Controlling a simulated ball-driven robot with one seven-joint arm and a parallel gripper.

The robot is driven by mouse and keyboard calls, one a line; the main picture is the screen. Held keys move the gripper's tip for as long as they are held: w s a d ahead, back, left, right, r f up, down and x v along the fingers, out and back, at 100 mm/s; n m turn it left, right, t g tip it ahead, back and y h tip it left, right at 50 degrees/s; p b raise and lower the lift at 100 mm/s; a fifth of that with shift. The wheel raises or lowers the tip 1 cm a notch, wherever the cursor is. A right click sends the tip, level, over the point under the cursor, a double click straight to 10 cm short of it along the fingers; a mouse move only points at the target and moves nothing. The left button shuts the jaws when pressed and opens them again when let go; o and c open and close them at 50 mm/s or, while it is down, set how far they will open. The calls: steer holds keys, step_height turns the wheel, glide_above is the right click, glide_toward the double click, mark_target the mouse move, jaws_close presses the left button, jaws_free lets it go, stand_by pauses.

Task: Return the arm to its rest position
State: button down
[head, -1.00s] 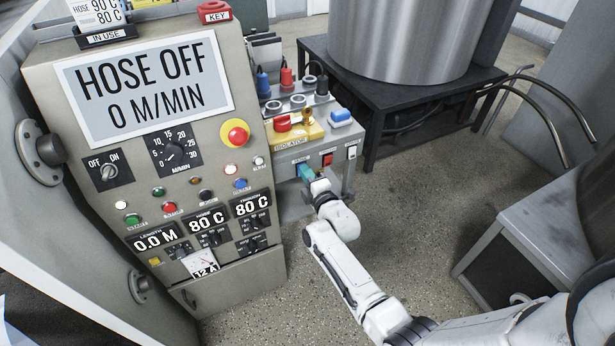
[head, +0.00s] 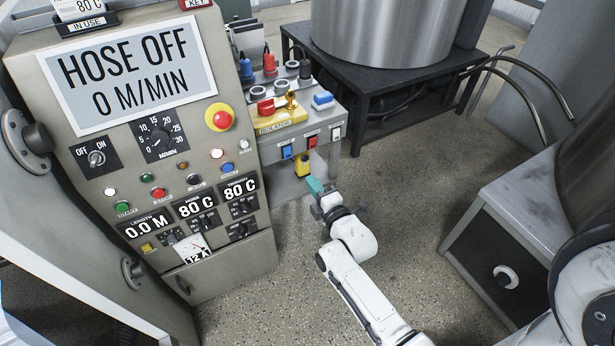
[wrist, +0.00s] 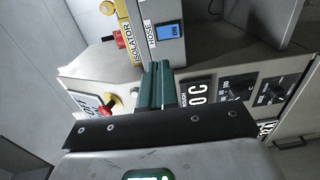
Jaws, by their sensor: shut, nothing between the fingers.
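My gripper (head: 315,187) has teal fingers and is at the end of my white arm, in front of the small control bench and apart from it, above open floor. In the wrist view its two green fingers (wrist: 157,85) are pressed together with nothing between them. The bench front carries a blue switch (head: 287,153), a red switch (head: 312,142) and a white switch (head: 336,132). In the wrist view the blue switch (wrist: 171,32) sits just beyond the fingertips, beside a HOSE label.
The large grey control cabinet (head: 258,262) stands at left; its display reads HOSE OFF, 0 M/MIN. A dark table (head: 357,133) bears a steel drum (head: 385,30) at the back. A grey metal cabinet (head: 500,240) stands at right. Speckled floor (head: 410,170) is free between them.

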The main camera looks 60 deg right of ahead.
steer(key=shift+s+a, duration=0.15)
steer(key=shift+s, duration=0.1)
stand_by(0.5)
steer(key=s+a+f+m+g+y, duration=0.1)
steer(key=a+f+m+g+y, duration=0.15)
steer(key=a, duration=0.35)
steer(key=s+a+f+m+g+y, duration=0.1)
steer(key=a+f+m+g+y, duration=0.2)
steer(key=a, duration=0.4)
steer(key=s+a+r+m+g+y, duration=0.1)
steer(key=s+a+r+m+g, duration=0.1)
steer(key=s, duration=0.6)
steer(key=s+a+r+m+g+y, duration=0.2)
steer(key=s+a+m+g, duration=0.3)
steer(key=s+a+g, duration=0.1)
steer(key=s+g, duration=0.1)
steer(key=s, duration=0.1)
steer(key=shift+s+r, duration=0.15)
steer(key=shift+s, duration=0.15)
